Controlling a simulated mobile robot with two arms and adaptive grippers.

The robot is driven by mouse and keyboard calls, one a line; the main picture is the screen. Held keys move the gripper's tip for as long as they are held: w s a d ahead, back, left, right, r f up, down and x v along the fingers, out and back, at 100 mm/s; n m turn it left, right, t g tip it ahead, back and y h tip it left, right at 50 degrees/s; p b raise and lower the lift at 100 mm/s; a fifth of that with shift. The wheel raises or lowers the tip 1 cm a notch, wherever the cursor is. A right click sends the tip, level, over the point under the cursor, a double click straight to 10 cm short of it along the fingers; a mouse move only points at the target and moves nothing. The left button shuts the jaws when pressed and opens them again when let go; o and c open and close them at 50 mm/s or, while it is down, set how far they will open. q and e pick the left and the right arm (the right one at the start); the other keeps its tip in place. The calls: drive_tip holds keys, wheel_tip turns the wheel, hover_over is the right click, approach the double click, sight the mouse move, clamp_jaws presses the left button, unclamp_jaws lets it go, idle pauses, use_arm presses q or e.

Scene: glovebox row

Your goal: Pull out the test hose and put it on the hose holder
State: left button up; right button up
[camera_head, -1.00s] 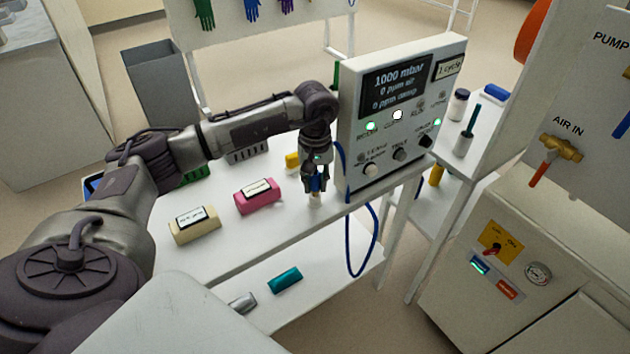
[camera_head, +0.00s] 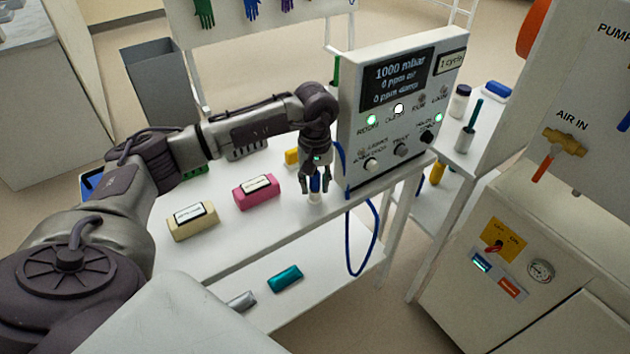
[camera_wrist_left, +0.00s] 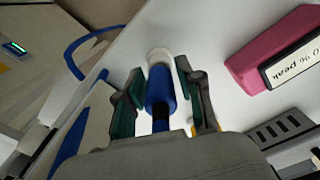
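The blue test hose (camera_head: 372,245) hangs in a loop below the table edge beside the display unit (camera_head: 400,110). Its blue end piece (camera_head: 315,184) stands upright in the small white hose holder (camera_head: 315,198) on the table. The end piece also shows in the left wrist view (camera_wrist_left: 161,88), with the white ring of the holder (camera_wrist_left: 158,55) beyond it. My left gripper (camera_head: 316,188) is open around the end piece, one finger on each side, with narrow gaps visible in the wrist view (camera_wrist_left: 161,100). My right gripper is out of view.
A pink block (camera_head: 256,192) and a beige block (camera_head: 192,221) stand on the table left of the gripper. A yellow piece (camera_head: 292,157) is close behind it. A teal block (camera_head: 285,278) lies on the lower shelf. The pump cabinet (camera_head: 530,250) stands to the right.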

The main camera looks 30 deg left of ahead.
use_arm(q)
drive_tip(key=shift+o, duration=1)
drive_tip(key=shift+r, duration=0.2)
wheel_tip(320, 180, up, 12)
drive_tip(key=shift+f, duration=0.15)
drive_tip(key=shift+f, duration=0.1)
